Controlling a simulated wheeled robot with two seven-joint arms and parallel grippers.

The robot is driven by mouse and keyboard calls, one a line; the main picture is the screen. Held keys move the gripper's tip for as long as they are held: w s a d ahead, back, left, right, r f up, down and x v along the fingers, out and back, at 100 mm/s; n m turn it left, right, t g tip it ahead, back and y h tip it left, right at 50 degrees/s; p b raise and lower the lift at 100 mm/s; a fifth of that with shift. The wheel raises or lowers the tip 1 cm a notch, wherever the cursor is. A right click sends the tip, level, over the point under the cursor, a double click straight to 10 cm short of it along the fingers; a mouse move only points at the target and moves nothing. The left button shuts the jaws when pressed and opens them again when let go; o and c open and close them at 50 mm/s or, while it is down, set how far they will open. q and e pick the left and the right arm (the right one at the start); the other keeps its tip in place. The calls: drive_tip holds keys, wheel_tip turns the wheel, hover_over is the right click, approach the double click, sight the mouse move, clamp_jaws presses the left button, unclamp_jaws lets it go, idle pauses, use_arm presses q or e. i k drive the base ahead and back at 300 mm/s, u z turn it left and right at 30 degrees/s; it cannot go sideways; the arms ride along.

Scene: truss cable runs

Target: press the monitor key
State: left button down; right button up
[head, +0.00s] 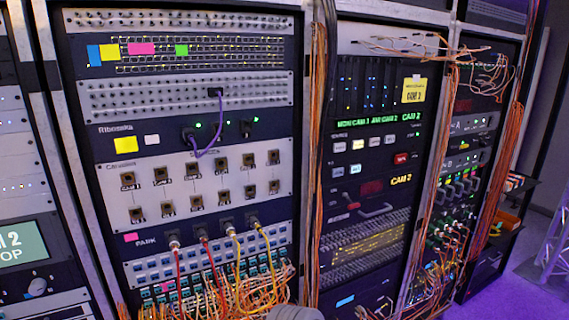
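The control panel with the keys (375,155) is in the middle rack, right of centre. Its green display (378,119) reads MON CAM 1, AIR CAM 2. Below it is a row of pale square keys (358,144) marked as source. A lower pair of pale keys (355,169) and a lit red key (401,158) sit beneath that row. The key lettering is too small to read, so I cannot tell which one is the monitor key. Neither gripper shows; a grey rounded piece at the bottom edge may be part of my arm.
Left of the panel stands a patch rack (195,190) with a purple cable (208,140) and red and yellow cables. Orange cable bundles (317,90) hang between the racks. Purple floor (525,295) is clear at right.

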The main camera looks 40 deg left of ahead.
sight(337, 172)
drive_tip(key=u, duration=0.6)
drive_tip(key=i, duration=0.6)
drive_tip(key=u, duration=0.5)
